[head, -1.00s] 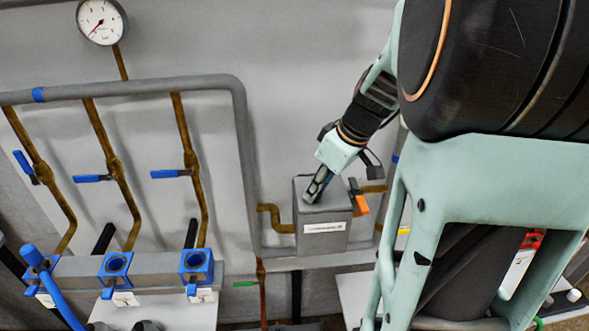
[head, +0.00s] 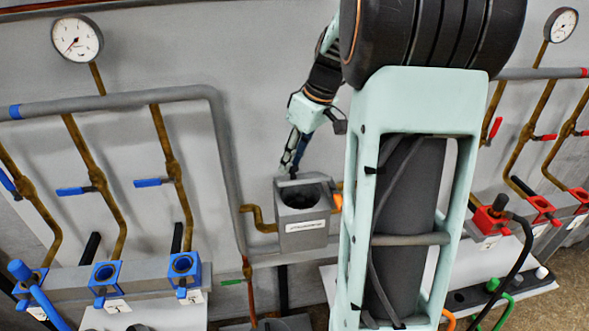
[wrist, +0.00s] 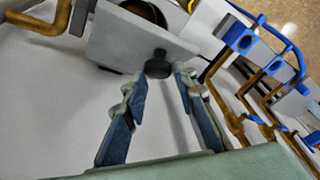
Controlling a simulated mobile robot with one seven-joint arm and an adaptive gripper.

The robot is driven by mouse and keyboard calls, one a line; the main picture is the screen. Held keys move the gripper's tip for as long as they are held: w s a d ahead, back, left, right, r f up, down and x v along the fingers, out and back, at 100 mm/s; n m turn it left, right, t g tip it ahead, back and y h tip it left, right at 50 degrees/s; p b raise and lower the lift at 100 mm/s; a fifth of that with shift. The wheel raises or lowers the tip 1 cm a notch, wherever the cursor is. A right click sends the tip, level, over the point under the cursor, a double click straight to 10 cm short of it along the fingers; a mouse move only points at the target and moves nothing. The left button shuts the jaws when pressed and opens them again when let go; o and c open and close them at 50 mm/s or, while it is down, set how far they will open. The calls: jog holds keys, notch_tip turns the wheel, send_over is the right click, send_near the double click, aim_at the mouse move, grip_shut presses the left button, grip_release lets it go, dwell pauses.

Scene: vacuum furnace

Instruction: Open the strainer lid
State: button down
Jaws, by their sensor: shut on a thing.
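The strainer is a grey box (head: 303,236) with a white label on its front, low on the wall in the head view. Its round dark opening (head: 302,196) shows on top, uncovered. My gripper (head: 290,170) is at the box's rear upper edge. In the wrist view, a black knob (wrist: 157,66) on a grey plate, apparently the raised lid (wrist: 120,45), lies between my fingertips (wrist: 160,80). My gripper is shut on this knob. Part of the round opening (wrist: 147,12) shows beyond the plate. The lid is hard to make out in the head view.
A brass pipe (head: 258,220) joins the box at its left, and a grey pipe (head: 225,150) runs down beside it. Blue-handled valves (head: 152,182) are at the left, red-handled ones (head: 545,137) at the right. My arm hides the area right of the box.

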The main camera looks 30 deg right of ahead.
jog(key=shift+w+d+r, duration=0.25)
jog(key=shift+w, duration=0.35)
jog(key=shift+w+d+r, duration=0.25)
jog(key=shift+w, duration=0.3)
jog(key=shift+w+d+f, duration=0.1)
jog(key=shift+w+d, duration=0.05)
jog(key=shift+w, duration=0.75)
jog(key=c, duration=2.5)
grip_release()
jog(key=shift+w+d+f, duration=0.1)
jog(key=shift+d+f, duration=0.1)
jog(key=shift+d, duration=0.2)
jog(key=shift+c, duration=0.2)
jog(key=shift+o, duration=1.4)
jog(key=shift+d, duration=0.2)
jog(key=o, duration=0.5)
jog(key=shift+a+r, duration=0.2)
jog(key=shift+a, duration=0.25)
jog(key=shift+o, duration=0.7)
jog(key=shift+d, duration=0.1)
